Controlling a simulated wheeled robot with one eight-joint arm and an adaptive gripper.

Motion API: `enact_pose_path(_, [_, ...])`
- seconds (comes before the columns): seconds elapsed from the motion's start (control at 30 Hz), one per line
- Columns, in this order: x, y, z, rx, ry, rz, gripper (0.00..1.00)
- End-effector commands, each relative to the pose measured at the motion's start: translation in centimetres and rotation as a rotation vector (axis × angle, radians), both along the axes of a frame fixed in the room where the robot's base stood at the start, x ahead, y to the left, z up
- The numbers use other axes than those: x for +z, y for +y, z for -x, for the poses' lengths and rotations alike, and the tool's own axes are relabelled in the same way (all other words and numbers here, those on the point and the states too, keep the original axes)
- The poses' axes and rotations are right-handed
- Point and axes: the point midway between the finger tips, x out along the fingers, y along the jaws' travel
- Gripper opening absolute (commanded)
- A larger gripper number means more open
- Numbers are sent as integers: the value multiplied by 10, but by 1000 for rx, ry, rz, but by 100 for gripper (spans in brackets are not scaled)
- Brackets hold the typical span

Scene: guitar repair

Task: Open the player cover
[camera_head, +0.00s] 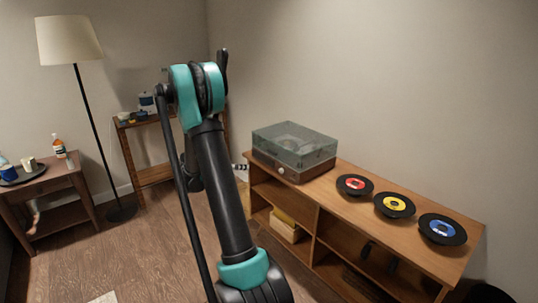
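The record player (288,168) stands at the left end of the wooden cabinet by the wall. It has a brown base with a knob on its front. Its clear, smoky cover (296,143) lies shut over the base, and the turntable shows dimly through it. My arm rises in the middle of the view, left of the player, and bends over at a teal joint. The far part of the arm is mostly hidden behind the near link. A small black-and-white piece shows between my arm and the player; I cannot tell whether it is part of my gripper. My gripper's fingers cannot be made out.
The cabinet (340,212) carries a red-label record (354,185), a yellow-label record (395,205) and a blue-label record (442,229). Its shelves hold a yellowish box (287,228). A floor lamp (69,42), a side table (45,187) and a small shelf (150,175) stand left. Floor shows between them.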

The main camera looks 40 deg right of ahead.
Motion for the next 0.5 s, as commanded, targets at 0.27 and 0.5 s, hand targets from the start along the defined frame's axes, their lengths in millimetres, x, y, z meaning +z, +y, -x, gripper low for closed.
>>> enact_pose_path(0.27, [-23,-44,-52,-130,-230,243,85])
enact_pose_path(0.5, [-34,-56,-68,-163,-345,355,85])
